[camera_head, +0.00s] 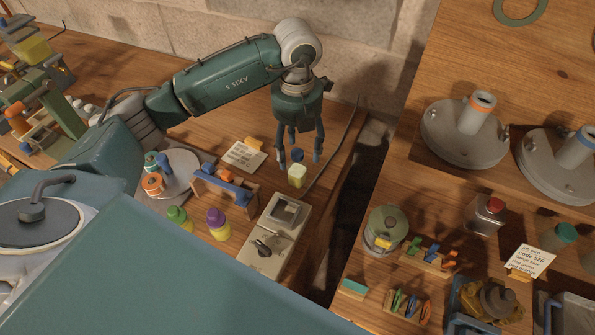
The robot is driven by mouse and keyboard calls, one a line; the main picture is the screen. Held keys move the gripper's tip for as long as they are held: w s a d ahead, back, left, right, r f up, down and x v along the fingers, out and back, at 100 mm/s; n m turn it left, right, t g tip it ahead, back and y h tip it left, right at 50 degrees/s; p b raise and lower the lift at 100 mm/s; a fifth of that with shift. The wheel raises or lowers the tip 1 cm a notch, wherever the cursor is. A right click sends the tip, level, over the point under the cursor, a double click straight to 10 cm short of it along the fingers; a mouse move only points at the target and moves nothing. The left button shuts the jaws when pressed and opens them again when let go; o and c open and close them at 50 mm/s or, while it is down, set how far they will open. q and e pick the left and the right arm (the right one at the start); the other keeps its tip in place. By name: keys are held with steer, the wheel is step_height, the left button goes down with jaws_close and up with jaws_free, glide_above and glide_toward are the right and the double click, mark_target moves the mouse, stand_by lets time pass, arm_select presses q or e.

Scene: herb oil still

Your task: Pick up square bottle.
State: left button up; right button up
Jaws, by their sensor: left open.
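A small square bottle (297,176) with a pale yellow-green body and a dark blue cap stands upright on the left wooden bench, near its right edge. My left gripper (299,160) points down above it, with its fingers spread and open. The fingertips show around the cap's height; I cannot tell whether they touch it. Another squarish bottle (485,214), clear grey with a red cap, stands on the right bench. My right gripper is not in view.
A grey box with a black knob (264,246) stands just in front of the bottle. A blue-topped rack (222,187) and green-capped and purple-capped bottles (217,224) stand to the left. A note card (243,157) stands behind left. A dark gap separates the benches.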

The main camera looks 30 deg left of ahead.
mark_target(297, 171)
arm_select(q)
step_height(297, 171, down, 3)
steer(key=shift+p, duration=0.35)
steer(key=f+p, duration=0.2)
steer(key=f, duration=0.1)
steer(key=f+p, duration=0.1)
steer(key=f, duration=0.1)
steer(key=shift+s+d, duration=0.1)
steer(key=shift+s, duration=0.15)
steer(key=shift+f, duration=0.2)
steer(key=shift+w, duration=0.1)
steer(key=c, duration=1.3)
steer(key=shift+c, duration=0.2)
steer(key=shift+r, duration=0.1)
